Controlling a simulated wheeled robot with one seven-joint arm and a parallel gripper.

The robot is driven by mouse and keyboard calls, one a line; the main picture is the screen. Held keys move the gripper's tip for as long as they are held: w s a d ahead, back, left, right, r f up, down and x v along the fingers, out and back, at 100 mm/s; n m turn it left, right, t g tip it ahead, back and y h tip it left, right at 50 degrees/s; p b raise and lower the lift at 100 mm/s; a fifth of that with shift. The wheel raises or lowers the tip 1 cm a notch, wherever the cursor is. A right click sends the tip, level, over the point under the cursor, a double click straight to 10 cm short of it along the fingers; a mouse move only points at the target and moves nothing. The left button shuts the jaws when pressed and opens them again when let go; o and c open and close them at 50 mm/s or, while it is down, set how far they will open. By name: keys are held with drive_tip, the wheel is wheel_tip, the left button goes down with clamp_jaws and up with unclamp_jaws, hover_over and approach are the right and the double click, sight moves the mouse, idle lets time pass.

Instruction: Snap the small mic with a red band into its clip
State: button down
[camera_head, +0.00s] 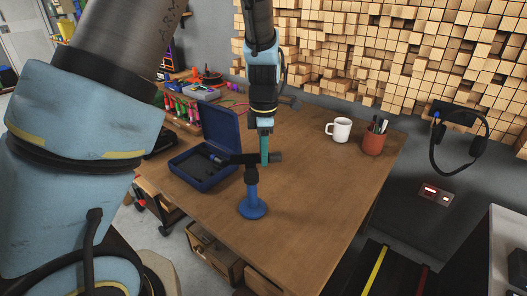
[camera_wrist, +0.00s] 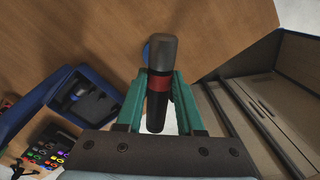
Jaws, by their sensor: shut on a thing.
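The small mic has a grey head, a red band (camera_wrist: 160,87) and a black body, and shows in the wrist view between my teal fingers. In the head view the mic (camera_head: 275,156) lies roughly level. My gripper (camera_head: 264,150) points down and is shut on the mic. The stand has a round blue base (camera_head: 252,208) and a blue post on the table. Its black clip (camera_head: 251,175) is at the top, close under the mic. I cannot tell whether the mic touches the clip or sits in it. In the wrist view the mic hides most of the stand.
An open blue case (camera_head: 204,175) stands left of the stand on the wooden table (camera_head: 310,210). A white mug (camera_head: 339,130) and a reddish pen cup (camera_head: 373,143) stand at the back right. Tools and colored items crowd the back left. The table's front right is clear.

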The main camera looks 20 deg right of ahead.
drive_tip(key=shift+f+b, duration=0.65)
drive_tip(key=shift+f, duration=0.8)
drive_tip(key=shift+c, duration=2.2)
unclamp_jaws()
drive_tip(key=shift+r, duration=0.1)
wheel_tip(320, 180, up, 11)
drive_tip(key=shift+f+b, duration=0.2)
drive_tip(key=shift+b, duration=0.7)
drive_tip(key=s+a+f+m, duration=0.2)
drive_tip(key=a+m, duration=0.6)
drive_tip(key=a, duration=0.7)
drive_tip(key=s+a+f+m+t, duration=0.1)
drive_tip(key=s+a+m, duration=0.1)
drive_tip(key=a+m, duration=0.6)
drive_tip(key=a, duration=0.7)
drive_tip(key=shift+f+t, duration=0.3)
drive_tip(key=shift+f, duration=0.05)
